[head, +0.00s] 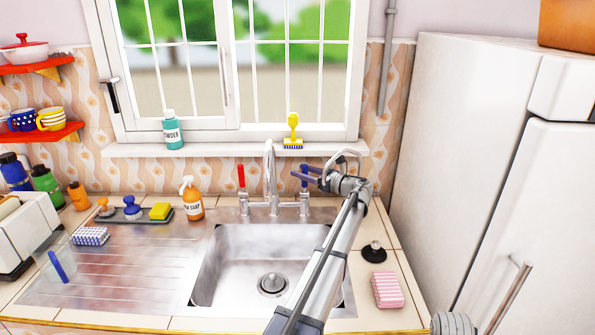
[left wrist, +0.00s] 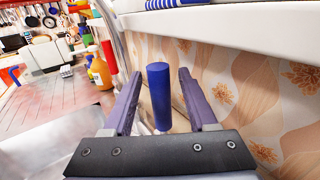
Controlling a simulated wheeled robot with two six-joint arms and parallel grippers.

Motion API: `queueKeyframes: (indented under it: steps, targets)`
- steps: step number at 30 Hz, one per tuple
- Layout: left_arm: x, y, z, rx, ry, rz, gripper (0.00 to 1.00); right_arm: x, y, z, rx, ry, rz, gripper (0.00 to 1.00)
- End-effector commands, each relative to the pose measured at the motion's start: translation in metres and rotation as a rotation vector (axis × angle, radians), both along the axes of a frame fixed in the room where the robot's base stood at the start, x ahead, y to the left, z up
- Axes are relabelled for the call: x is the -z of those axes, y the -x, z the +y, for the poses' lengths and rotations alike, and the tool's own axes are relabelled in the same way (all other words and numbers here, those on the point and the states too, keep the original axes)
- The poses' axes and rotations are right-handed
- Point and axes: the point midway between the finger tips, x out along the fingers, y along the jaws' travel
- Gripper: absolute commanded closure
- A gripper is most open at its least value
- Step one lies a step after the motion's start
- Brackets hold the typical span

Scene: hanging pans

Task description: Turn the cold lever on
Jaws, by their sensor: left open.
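The cold lever, with a blue grip (left wrist: 159,95), stands upright at the right side of the sink tap (head: 270,180). My left gripper (head: 300,174) is open, with its purple fingers around the blue lever. In the left wrist view, the lever stands between the two fingers (left wrist: 159,82), with a visible gap on each side. In the head view the fingers partly cover it. The red lever (head: 241,176) stands upright at the tap's left; it also shows in the left wrist view (left wrist: 109,57).
The steel sink (head: 225,270) lies below the tap. An orange soap bottle (head: 192,198) stands left of the red lever. The windowsill (head: 220,150) runs behind the tap, with a yellow brush (head: 293,130) on it. A pink sponge (head: 386,290) and black plug (head: 374,252) lie on the right.

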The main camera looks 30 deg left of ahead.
Motion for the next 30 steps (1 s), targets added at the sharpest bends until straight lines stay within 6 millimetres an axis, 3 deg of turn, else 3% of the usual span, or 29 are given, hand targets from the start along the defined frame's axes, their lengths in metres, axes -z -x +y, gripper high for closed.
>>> queueKeyframes:
  steps: [6,17,30]
  targets:
    - [0.0,-0.001,0.021,0.0,0.0,0.0,0.42,0.0,0.0,0.0,0.0,0.0,0.0,1.0]
    - [0.0,-0.001,0.024,0.0,0.0,0.0,0.43,0.0,0.0,0.0,0.0,0.0,0.0,1.0]
    - [0.0,-0.001,0.023,0.0,0.0,0.0,0.92,0.0,0.0,0.0,0.0,0.0,0.0,1.0]
